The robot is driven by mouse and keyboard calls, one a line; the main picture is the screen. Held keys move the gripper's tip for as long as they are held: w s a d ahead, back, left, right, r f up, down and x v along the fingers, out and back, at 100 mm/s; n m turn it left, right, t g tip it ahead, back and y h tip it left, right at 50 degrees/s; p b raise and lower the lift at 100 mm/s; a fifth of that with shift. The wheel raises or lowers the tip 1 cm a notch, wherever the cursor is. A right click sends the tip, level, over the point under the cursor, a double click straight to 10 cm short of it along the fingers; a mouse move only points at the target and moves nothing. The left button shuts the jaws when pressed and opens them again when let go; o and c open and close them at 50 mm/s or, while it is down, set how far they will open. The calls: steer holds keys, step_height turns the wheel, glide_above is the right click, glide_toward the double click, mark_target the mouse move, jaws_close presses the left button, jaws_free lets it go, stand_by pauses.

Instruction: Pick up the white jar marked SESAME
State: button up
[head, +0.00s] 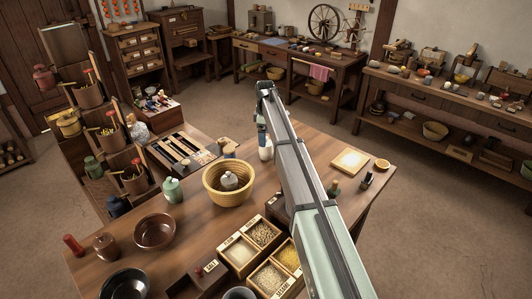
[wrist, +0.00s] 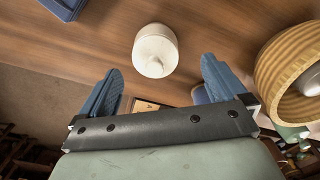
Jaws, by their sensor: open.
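A white jar (head: 265,150) stands on the wooden table, right of the yellow ribbed bowl (head: 208,190). In the wrist view the white jar (wrist: 155,50) lies beyond my fingertips, roughly in line with the gap between them. No marking on it is readable. My gripper (wrist: 160,82) is open and empty, its two blue fingers apart; nothing is between them. In the head view my gripper (head: 262,126) points down close above the jar, partly hidden by my arm. Contact is not visible.
The ribbed bowl (wrist: 268,72), with a pale lidded thing inside, is close to the right finger. A green jar (head: 172,190), brown bowl (head: 154,231) and divided grain box (head: 262,258) share the table. A board (head: 350,161) lies right of my arm.

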mark_target(266, 151)
steer(key=shift+w+d+f, duration=0.1)
steer(key=shift+w+f, duration=0.05)
steer(key=shift+f, duration=1.15)
steer(key=shift+w+d+f, duration=0.1)
steer(key=shift+f, duration=1.2)
steer(key=c, duration=1.4)
steer(key=shift+r, duration=0.1)
